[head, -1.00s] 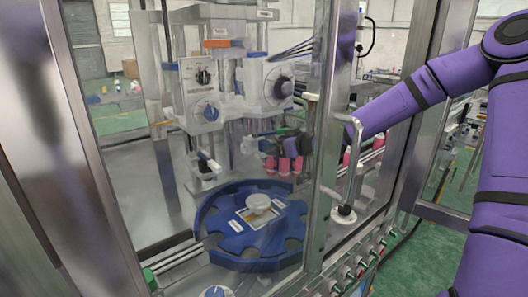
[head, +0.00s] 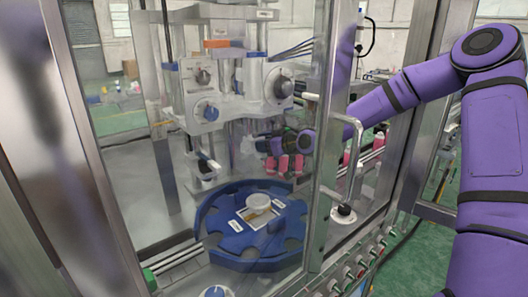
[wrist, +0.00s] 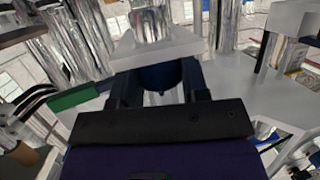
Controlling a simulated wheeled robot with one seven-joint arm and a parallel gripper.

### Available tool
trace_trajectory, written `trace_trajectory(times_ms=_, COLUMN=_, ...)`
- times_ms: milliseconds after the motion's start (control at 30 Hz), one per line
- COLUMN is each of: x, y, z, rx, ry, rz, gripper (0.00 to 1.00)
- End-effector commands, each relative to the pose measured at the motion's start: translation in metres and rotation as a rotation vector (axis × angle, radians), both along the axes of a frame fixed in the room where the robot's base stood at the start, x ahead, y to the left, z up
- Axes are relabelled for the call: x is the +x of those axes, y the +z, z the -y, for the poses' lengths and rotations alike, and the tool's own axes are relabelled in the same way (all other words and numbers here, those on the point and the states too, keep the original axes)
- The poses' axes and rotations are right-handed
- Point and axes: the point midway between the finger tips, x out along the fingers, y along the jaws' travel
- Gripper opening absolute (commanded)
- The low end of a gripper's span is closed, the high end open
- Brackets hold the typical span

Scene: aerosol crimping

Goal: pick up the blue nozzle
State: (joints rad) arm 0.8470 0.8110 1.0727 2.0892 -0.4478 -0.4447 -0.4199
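The blue nozzle (wrist: 160,76) shows in the wrist view as a dark blue rounded piece with a small tip pointing down, below a white block (wrist: 155,46). My gripper (wrist: 161,88) has one dark finger on each side of it. I cannot tell whether the fingers touch it. In the head view my gripper (head: 268,143) is inside the machine, above and beside the pink cans, seen through the clear panel. The nozzle cannot be made out in the head view.
Pink cans (head: 290,164) stand below my gripper. A blue star-wheel table (head: 225,252) is in front of them. The machine head with its dials (head: 280,87) is above. A metal door frame and handle (head: 352,165) stand close to my forearm.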

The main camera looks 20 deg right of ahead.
Motion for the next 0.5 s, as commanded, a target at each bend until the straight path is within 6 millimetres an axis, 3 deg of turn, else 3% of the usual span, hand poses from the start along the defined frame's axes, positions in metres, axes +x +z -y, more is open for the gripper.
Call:
trace_trajectory(times_ms=67, x=-0.0001, y=0.0, z=0.0001, rx=0.0, ry=0.0, rz=0.0, gripper=0.14)
trace_trajectory(times_ms=500, x=0.0002, y=0.009, z=0.0005, rx=0.0, ry=-0.001, rz=0.002, gripper=0.14)
